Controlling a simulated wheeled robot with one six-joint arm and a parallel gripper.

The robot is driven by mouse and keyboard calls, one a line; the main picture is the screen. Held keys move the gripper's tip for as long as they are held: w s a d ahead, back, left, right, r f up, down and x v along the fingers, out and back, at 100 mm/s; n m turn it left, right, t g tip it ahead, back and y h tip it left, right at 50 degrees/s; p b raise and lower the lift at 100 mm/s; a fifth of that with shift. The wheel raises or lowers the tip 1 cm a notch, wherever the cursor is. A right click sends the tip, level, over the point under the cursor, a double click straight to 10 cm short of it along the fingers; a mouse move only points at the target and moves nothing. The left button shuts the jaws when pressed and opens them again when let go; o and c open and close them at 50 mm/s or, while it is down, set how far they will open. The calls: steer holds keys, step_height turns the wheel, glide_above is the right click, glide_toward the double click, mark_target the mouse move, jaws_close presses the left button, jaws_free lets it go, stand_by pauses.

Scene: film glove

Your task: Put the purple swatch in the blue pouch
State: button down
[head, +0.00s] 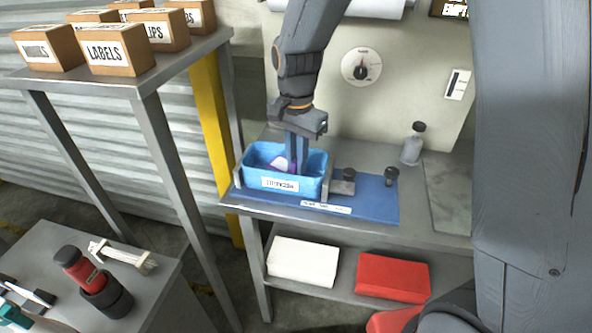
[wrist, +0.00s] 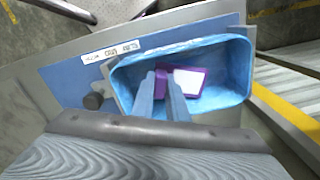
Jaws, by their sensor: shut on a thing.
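The blue pouch (head: 314,186) stands open at the top on a blue mat on the bench, with a white label on its front. It also shows in the wrist view (wrist: 225,62). The purple swatch (wrist: 199,70), with a white patch on it, is inside the pouch's opening. In the head view a small part of the swatch (head: 291,166) shows above the front wall. My gripper (wrist: 165,88) points down into the pouch and is shut on the swatch at one end. Whether the swatch touches the pouch's floor I cannot tell.
The blue mat (head: 372,205) carries metal holders and dark knobs (head: 391,176) beside the pouch. A glass bottle (head: 413,144) stands behind on the bench. A white box (head: 303,262) and a red box (head: 392,277) lie on the shelf below. Labelled cartons (head: 116,50) stand upper left.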

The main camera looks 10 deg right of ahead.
steer(key=shift+f+p, duration=0.4)
steer(key=shift+f, duration=1.5)
steer(key=shift+f, duration=0.1)
steer(key=c, duration=1.7)
jaws_free()
steer(key=shift+c, duration=0.2)
step_height(320, 180, up, 12)
steer(key=b, duration=0.3)
